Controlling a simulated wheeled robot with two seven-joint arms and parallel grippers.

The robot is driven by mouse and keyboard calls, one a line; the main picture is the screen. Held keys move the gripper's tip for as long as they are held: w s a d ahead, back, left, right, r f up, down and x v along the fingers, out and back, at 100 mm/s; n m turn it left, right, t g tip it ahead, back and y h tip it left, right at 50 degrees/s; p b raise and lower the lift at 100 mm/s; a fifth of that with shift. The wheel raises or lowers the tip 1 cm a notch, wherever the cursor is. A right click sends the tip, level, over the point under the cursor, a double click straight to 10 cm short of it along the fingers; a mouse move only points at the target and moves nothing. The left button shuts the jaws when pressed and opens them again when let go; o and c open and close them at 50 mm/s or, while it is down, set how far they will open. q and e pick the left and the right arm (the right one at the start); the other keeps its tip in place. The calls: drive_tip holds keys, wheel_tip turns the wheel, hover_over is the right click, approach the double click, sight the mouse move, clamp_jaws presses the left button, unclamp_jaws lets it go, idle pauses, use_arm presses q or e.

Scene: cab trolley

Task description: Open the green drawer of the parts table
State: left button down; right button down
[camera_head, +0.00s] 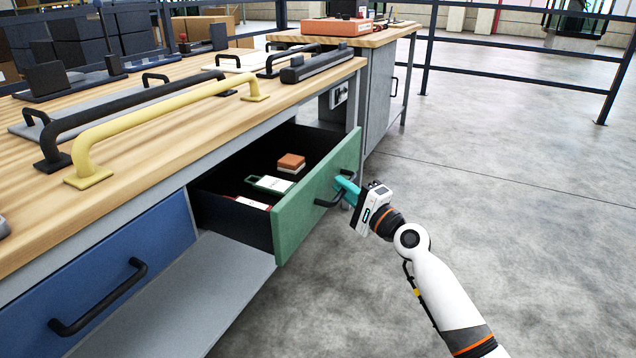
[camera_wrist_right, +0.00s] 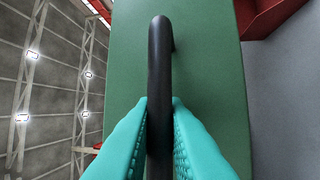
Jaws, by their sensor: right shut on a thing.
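The green drawer (camera_head: 310,205) of the parts table (camera_head: 150,195) stands pulled out, with its inside showing. In it lie an orange and white block (camera_head: 291,163), a pale green and white tag-like item (camera_head: 270,184) and a flat white and red item (camera_head: 252,203). My right gripper (camera_head: 343,188), with teal fingers, is at the drawer front, shut on the drawer's black handle (camera_head: 325,200). In the right wrist view the handle (camera_wrist_right: 160,90) runs between the two teal fingers (camera_wrist_right: 160,125), against the green front (camera_wrist_right: 210,80). My left gripper is not in view.
A blue drawer (camera_head: 110,270) with a black handle is shut at the left. Yellow (camera_head: 150,125) and black bar handles lie on the wooden top. A second cabinet (camera_head: 378,85) stands behind. The grey floor (camera_head: 520,200) at the right is clear up to dark railings.

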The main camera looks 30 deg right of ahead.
drive_tip(key=s+d, duration=0.2)
drive_tip(key=s, duration=0.1)
drive_tip(key=shift+s+d+b, duration=0.2)
drive_tip(key=shift+d+b, duration=0.05)
drive_tip(key=shift+b, duration=0.05)
drive_tip(key=c, duration=1.7)
unclamp_jaws()
drive_tip(key=v, duration=1.2)
drive_tip(key=shift+f, duration=0.1)
